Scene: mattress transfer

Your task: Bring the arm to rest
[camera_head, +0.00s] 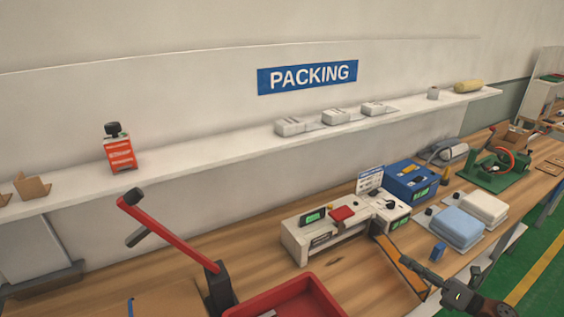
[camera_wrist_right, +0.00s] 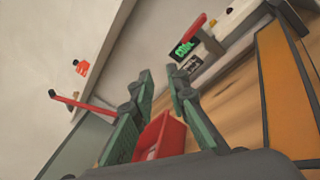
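My right gripper (camera_head: 420,274) is at the lower right of the head view, above the front part of the wooden bench and beside a dark-edged orange strip (camera_head: 398,262). In the right wrist view its two green-padded fingers (camera_wrist_right: 159,78) stand apart with a gap between them. Nothing is held there; a red tray (camera_wrist_right: 160,138) shows beyond the gap. My left arm and gripper are not in the head view.
A white machine (camera_head: 325,238) with a green display, a blue box (camera_head: 409,183) and pale blue and white stacks (camera_head: 457,229) stand near the right arm. A red tray (camera_head: 290,298) and a red lever (camera_head: 170,230) are to the left. A shelf (camera_head: 230,146) runs behind.

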